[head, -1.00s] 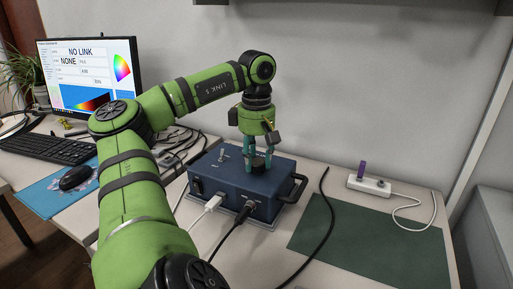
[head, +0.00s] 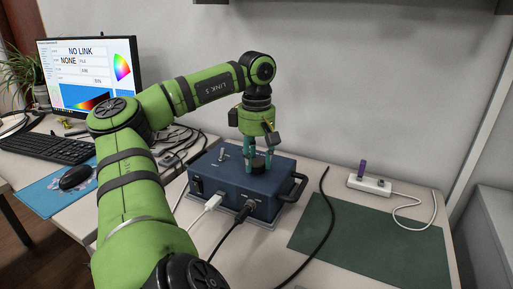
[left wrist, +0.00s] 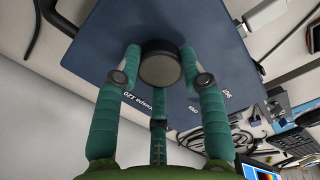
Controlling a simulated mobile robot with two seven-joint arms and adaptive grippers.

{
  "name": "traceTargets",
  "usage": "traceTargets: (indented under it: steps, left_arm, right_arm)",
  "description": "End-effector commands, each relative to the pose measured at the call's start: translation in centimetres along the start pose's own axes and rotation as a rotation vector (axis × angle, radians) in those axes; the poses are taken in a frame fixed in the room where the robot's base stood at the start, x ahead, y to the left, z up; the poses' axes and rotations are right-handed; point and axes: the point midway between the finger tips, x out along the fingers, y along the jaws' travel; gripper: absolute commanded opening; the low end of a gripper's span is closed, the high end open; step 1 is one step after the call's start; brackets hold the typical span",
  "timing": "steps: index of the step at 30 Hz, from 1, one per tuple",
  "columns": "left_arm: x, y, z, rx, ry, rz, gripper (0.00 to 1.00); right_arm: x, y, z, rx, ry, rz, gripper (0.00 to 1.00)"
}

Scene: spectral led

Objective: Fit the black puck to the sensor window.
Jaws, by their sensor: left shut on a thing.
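The black puck (head: 258,166) is a short dark cylinder between the teal fingers of my left gripper (head: 259,158), at the top of the blue instrument box (head: 286,168). In the left wrist view, the puck (left wrist: 161,66) sits between the fingertips of my left gripper, over the blue box (left wrist: 226,63). My left gripper is shut on the puck and points down. The sensor window is not visible; I cannot tell whether the puck touches the box top. My right gripper is not in view.
White and black cables plug into the box front, and a black cable (head: 323,215) runs beside it. A green mat (head: 375,245) and a power strip (head: 369,185) lie right. The monitor (head: 90,70) reads NO LINK; keyboard (head: 45,149) and mouse (head: 75,177) are left.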

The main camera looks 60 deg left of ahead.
Motion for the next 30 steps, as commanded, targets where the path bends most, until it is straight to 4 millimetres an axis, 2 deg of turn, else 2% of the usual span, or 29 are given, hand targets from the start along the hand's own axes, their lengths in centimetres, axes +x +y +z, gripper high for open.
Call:
traceTargets:
  steps: [5,6,8,20,30]
  left_arm:
    - [0.1,0.0,0.0,0.001,-0.001,-0.003,0.07]
    - [0.1,0.0,0.0,0.001,-0.001,-0.003,0.45]
    - [0.1,0.0,0.0,0.001,-0.001,-0.003,0.69]
    - [-0.2,0.0,0.0,0.000,-0.001,-0.002,0.69]
    - [-3.1,0.0,0.0,0.000,-0.001,-0.002,0.69]
  right_arm:
    - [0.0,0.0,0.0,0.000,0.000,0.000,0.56]
    - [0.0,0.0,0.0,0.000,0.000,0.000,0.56]
    - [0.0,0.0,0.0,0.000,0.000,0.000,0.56]
    - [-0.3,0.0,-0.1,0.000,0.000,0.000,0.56]
    - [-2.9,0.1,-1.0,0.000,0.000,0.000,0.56]
